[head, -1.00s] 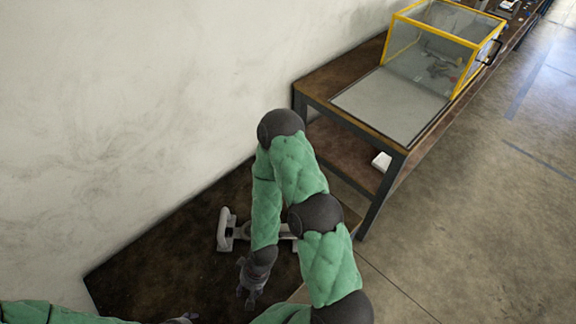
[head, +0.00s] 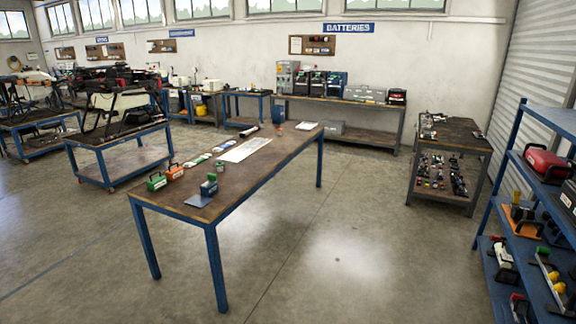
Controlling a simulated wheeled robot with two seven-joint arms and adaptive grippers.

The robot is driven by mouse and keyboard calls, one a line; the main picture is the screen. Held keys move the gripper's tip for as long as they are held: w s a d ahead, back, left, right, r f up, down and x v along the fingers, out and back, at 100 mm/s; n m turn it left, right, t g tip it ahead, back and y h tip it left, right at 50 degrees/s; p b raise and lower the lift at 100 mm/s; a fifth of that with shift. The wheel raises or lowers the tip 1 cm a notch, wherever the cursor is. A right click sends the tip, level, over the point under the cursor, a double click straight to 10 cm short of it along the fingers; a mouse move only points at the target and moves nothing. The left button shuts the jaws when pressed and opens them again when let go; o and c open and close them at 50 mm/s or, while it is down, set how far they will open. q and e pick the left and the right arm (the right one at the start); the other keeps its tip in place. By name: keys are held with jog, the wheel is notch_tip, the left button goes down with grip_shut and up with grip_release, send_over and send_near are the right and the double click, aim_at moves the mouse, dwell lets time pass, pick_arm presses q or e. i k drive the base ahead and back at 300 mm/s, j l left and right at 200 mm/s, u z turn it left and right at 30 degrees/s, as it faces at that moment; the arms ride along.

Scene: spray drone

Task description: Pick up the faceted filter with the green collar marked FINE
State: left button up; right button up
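I cannot make out a faceted filter with a green collar marked FINE; the parts in view are too small to read. Several small parts (head: 434,168) stand on the lower shelf of a dark workbench (head: 455,134) at the right, too far off to tell their shapes. A green-and-blue item (head: 209,186) stands on the near end of the long table. Neither of my grippers is in view.
The long blue-legged table (head: 250,172) stands in the middle with a green case (head: 156,182) and an orange case (head: 175,172). A blue shelf rack (head: 535,170) is at the right edge. Bare floor (head: 350,240) lies between them.

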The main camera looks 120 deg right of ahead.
aim_at(220, 164)
jog(key=z, duration=3.65)
jog(key=i+l+z, duration=0.6)
jog(key=i, duration=0.35)
jog(key=i+l+z, duration=0.25)
jog(key=i, duration=0.3)
jog(key=i+z, duration=0.3)
jog(key=i, duration=0.2)
jog(key=i+u, duration=0.3)
jog(key=i, duration=0.2)
jog(key=i+l+u, duration=0.3)
jog(key=i, duration=0.25)
jog(key=i+l+u, duration=0.3)
jog(key=i, duration=0.2)
jog(key=i+u, duration=0.2)
jog(key=u, duration=0.25)
jog(key=i+l+u, duration=0.1)
jog(key=u, duration=0.3)
jog(key=i+l+u, duration=0.2)
jog(key=u, duration=0.25)
jog(key=i+l+u, duration=0.2)
jog(key=u, duration=0.25)
jog(key=i+l+u, duration=0.1)
jog(key=l+u, duration=0.3)
jog(key=j, duration=0.1)
